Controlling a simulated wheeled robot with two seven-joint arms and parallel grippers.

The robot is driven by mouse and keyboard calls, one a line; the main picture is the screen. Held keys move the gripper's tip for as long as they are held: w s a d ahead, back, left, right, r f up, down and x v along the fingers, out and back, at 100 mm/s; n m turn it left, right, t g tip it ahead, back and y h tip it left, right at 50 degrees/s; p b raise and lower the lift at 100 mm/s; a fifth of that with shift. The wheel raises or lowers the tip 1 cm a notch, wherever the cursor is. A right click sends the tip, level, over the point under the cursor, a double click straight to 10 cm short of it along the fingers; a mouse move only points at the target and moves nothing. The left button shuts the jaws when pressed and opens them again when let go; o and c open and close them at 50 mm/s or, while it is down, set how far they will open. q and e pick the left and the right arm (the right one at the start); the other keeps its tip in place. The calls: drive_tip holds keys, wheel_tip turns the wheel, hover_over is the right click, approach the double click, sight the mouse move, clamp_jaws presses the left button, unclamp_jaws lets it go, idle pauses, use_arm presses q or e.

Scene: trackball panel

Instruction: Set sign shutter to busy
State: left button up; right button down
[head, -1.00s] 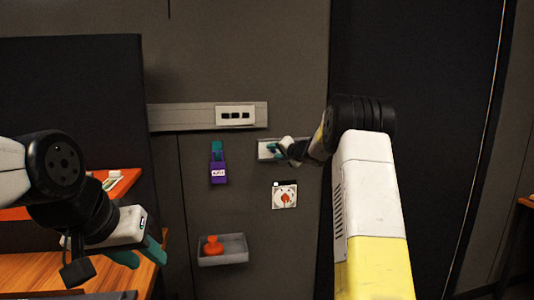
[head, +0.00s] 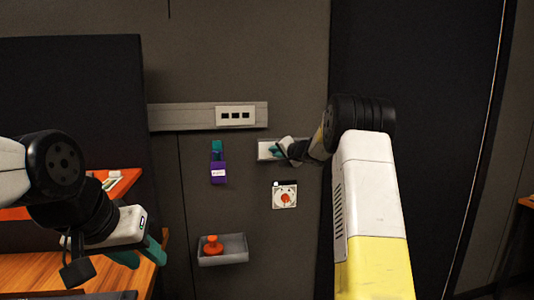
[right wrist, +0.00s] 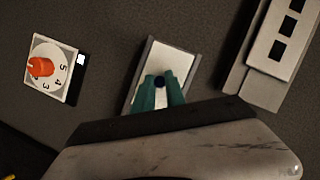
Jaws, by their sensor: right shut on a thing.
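The sign shutter (head: 265,149) is a pale plate in a grey frame on the wall, below the right end of the rail. In the right wrist view the sign shutter (right wrist: 170,62) shows a blank white face with grey side edges and no readable word. My right gripper (head: 279,152) is at the shutter's right part. In the right wrist view its teal fingers (right wrist: 160,88) are shut on a small dark knob (right wrist: 160,81) on the shutter. The fingers and palm hide the shutter's near end. My left gripper (head: 139,256) hangs open and empty at lower left, away from the wall panel.
A grey rail (head: 180,116) with a white three-socket plate (head: 235,116) runs above. A numbered dial (head: 285,196) sits below the shutter. A purple holder (head: 218,173) is left of it. A grey tray (head: 235,250) with an orange knob (head: 213,246) is lower.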

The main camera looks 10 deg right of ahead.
idle(0.8)
drive_tip(key=d, duration=1.2)
drive_tip(key=shift+w, duration=0.15)
drive_tip(key=shift+d, duration=0.1)
drive_tip(key=c, duration=1.4)
unclamp_jaws()
drive_tip(key=shift+o, duration=0.2)
drive_tip(key=v, duration=0.7)
drive_tip(key=shift+s, duration=0.35)
drive_tip(key=shift+r, duration=0.15)
